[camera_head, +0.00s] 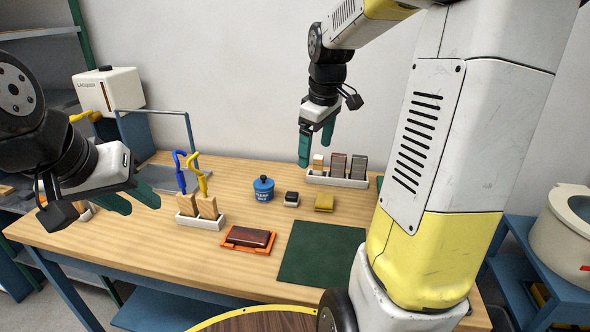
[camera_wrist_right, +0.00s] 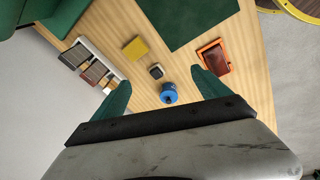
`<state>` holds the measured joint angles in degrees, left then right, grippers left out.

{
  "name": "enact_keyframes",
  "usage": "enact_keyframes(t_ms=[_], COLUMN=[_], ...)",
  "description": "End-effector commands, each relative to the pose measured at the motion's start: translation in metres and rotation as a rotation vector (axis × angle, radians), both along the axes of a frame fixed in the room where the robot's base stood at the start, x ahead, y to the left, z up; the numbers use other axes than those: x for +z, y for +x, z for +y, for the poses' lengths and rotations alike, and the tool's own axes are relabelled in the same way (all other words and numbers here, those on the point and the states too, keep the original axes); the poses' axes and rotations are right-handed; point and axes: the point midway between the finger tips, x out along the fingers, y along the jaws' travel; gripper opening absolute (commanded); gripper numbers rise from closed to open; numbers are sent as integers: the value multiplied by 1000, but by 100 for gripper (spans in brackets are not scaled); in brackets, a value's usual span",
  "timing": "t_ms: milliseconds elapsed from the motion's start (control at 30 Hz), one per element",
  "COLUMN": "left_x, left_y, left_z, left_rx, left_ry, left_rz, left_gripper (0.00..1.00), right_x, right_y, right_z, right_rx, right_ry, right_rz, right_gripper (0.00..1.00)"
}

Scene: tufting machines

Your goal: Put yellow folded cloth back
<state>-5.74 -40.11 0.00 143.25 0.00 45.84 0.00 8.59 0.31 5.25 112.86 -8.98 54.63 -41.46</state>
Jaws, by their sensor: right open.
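My right gripper (camera_head: 318,150) hangs above the back of the table, near the white rack, apart from the cloth. In the right wrist view its two green fingers (camera_wrist_right: 162,92) are spread with nothing between them. My left gripper (camera_head: 138,198) is over the left side of the table. Its green fingers show with nothing visible held.
A white rack (camera_head: 338,181) with several blocks stands at the back. A blue pot (camera_head: 263,189) is left of the cloth. A white holder (camera_head: 200,222) with two tools and an orange tray (camera_head: 248,238) with a brown block are further left. The green mat is bare.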

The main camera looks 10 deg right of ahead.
Motion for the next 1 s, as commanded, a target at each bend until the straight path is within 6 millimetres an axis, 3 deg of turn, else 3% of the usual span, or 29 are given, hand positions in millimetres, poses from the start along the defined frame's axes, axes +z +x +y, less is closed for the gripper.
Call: enact_keyframes(t_ms=[33, 200, 300, 433, 600, 1000], left_x=[0, 0, 0, 0, 0, 0], left_y=[0, 0, 0, 0, 0, 0], left_z=[0, 0, 0, 0, 0, 0], left_rx=[0, 0, 0, 0, 0, 0], left_ry=[0, 0, 0, 0, 0, 0], left_rz=[0, 0, 0, 0, 0, 0], left_gripper=[36, 36, 36, 36, 36, 36], right_x=[14, 38, 41, 37, 33, 32], right_y=[-22, -90, -125, -157, -176, -177], right_z=[11, 43, 57, 69, 76, 77], right_rx=[-59, -292, -411, -528, -600, -609], right_ry=[23, 152, 242, 344, 413, 421], right_rz=[-42, -155, -202, -237, -250, -251], right_gripper=[86, 86, 86, 86, 86, 86])
